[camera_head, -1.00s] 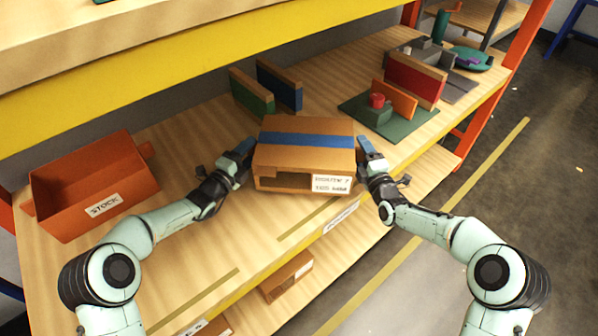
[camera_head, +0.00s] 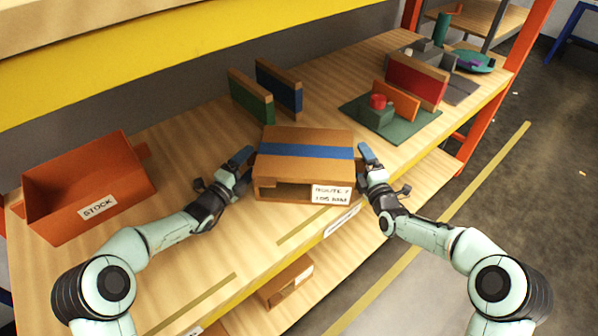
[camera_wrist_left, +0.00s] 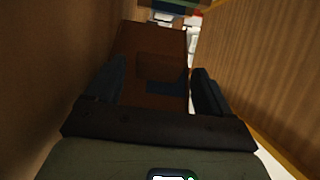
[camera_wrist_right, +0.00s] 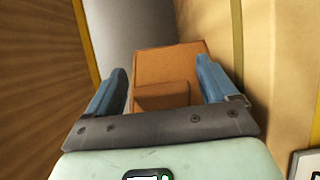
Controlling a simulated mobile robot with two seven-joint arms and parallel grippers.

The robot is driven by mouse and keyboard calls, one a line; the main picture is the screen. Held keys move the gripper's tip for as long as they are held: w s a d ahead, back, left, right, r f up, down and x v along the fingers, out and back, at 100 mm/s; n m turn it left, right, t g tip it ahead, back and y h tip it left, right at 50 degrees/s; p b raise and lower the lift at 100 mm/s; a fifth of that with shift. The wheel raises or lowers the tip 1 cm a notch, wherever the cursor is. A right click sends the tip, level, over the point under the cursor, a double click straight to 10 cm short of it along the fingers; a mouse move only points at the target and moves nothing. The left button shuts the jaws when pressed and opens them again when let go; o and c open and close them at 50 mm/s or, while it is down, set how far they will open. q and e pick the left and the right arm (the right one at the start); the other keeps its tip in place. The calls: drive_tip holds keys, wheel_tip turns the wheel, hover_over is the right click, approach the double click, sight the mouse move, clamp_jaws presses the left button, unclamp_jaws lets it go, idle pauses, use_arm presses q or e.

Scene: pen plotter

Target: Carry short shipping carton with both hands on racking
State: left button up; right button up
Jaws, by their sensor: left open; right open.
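The short shipping carton (camera_head: 305,140) is brown with a blue stripe across its top and a white label on its front. It sits on the wooden racking shelf (camera_head: 225,290). My left gripper (camera_head: 245,160) is open at the carton's left side, and my right gripper (camera_head: 366,155) is open at its right side. In the left wrist view the open fingers (camera_wrist_left: 165,92) frame a dark brown carton side (camera_wrist_left: 150,45). In the right wrist view the blue-padded fingers (camera_wrist_right: 160,85) stand open before the carton's side (camera_wrist_right: 170,62). I cannot tell whether the fingers touch it.
An orange STOCK bin (camera_head: 60,225) stands at the left. Green (camera_head: 250,98) and blue (camera_head: 280,86) dividers stand behind the carton. A green mat (camera_head: 410,128) with red and orange panels lies to the right. A yellow beam (camera_head: 150,65) hangs overhead.

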use_arm(q)
drive_tip(key=v, duration=1.1)
drive_tip(key=shift+s+a, duration=0.1)
use_arm(e)
drive_tip(key=v, duration=1.2)
use_arm(q)
drive_tip(key=shift+s+f, duration=0.15)
use_arm(e)
drive_tip(key=shift+s+f, duration=0.15)
